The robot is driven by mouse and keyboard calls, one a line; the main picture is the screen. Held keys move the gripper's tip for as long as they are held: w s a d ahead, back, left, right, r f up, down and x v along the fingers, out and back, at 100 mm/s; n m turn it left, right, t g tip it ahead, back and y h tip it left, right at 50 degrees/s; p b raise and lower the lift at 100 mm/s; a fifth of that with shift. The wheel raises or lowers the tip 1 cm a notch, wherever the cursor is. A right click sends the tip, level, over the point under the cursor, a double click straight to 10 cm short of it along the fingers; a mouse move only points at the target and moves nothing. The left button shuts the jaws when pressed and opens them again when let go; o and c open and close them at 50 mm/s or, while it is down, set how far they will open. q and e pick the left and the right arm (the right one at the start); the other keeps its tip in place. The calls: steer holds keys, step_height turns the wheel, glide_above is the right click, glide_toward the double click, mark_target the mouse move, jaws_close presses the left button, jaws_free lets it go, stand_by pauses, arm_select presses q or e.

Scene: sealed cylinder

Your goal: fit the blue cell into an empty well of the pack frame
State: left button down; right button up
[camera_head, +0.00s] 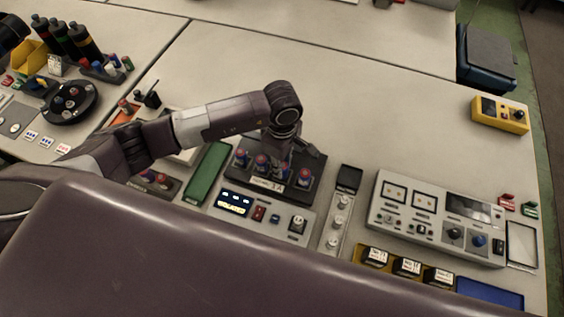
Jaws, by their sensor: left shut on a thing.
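The pack frame (316,166) is a dark tray right of the middle, with a white label on its front edge. Several cells with blue and red tops stand along its front row, one of them (304,178) at the right end. My left gripper (281,150) points down over the frame, just behind this row. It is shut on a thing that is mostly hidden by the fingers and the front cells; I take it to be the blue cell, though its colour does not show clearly. The wells behind the gripper are partly hidden. My right gripper is not in view.
A control panel (262,216) with a lit display lies in front of the frame. A green block (208,172) lies left of it. A narrow rack (338,215) and a grey instrument panel (437,219) stand to the right. The table behind is clear.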

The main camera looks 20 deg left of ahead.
arm_select(q)
steer(key=shift+f+b, duration=0.35)
steer(key=shift+b, duration=0.1)
steer(key=c, duration=1.9)
jaws_free()
steer(key=shift+r, duration=0.1)
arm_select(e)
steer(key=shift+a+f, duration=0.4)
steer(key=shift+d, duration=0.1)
